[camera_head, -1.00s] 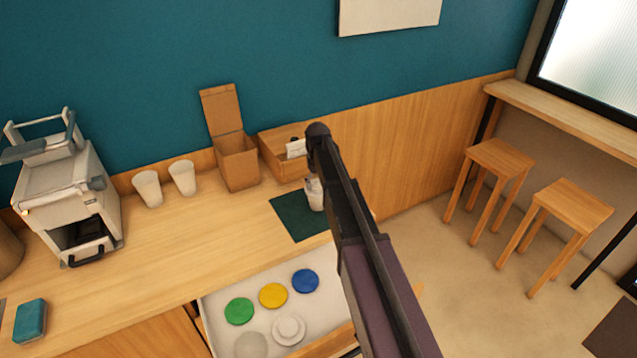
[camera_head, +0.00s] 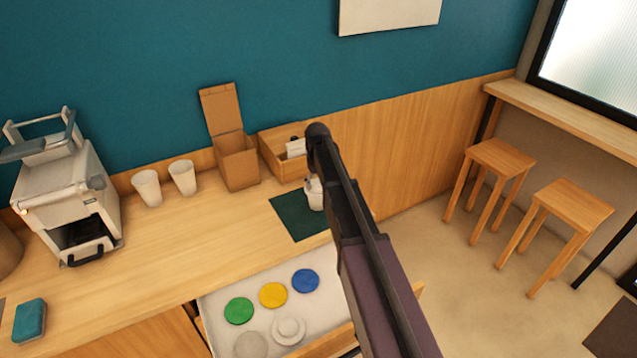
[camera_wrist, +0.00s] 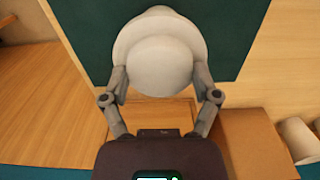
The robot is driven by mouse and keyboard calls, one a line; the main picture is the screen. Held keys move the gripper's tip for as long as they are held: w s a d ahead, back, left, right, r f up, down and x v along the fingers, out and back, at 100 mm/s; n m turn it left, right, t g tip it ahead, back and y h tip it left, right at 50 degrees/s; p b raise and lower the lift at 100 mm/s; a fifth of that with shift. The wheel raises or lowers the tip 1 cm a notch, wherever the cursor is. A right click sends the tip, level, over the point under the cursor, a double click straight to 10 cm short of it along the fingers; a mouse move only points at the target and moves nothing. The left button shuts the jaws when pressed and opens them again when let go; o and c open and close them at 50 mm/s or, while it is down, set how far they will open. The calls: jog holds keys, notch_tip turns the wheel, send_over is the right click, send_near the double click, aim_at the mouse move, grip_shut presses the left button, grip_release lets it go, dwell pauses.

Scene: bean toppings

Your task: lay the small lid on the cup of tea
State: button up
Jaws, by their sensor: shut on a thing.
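The small lid (camera_wrist: 160,68) is a pale, round disc between the two fingertips of my gripper (camera_wrist: 160,80) in the wrist view. My gripper is shut on it. A larger white round shape, which looks like the cup of tea (camera_wrist: 123,38), shows just past the lid, over the dark green mat (camera_wrist: 85,20). The lid overlaps the cup in this view; I cannot tell whether they touch. In the head view the cup (camera_head: 315,196) is a small white shape on the mat (camera_head: 292,218), partly hidden by my arm. The tea itself is hidden.
An open drawer (camera_head: 222,298) in front holds green (camera_head: 239,311), yellow (camera_head: 273,295) and blue (camera_head: 305,281) discs and pale round pieces. An open cardboard box (camera_head: 238,162) and a wooden box (camera_head: 271,150) stand behind the mat. Two white cups (camera_head: 147,188) stand further left.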

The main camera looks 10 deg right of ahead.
jog(key=o, duration=0.5)
jog(key=shift+r, duration=0.15)
jog(key=shift+s+r+p, duration=0.1)
jog(key=shift+r+p, duration=3.3)
jog(key=shift+p, duration=0.15)
jog(key=s+m, duration=0.1)
jog(key=s, duration=0.8)
jog(key=s+m, duration=0.1)
jog(key=s, duration=0.9)
jog(key=s+m, duration=0.1)
jog(key=s, duration=0.9)
jog(key=shift+d+m, duration=0.25)
jog(key=shift+m, duration=0.05)
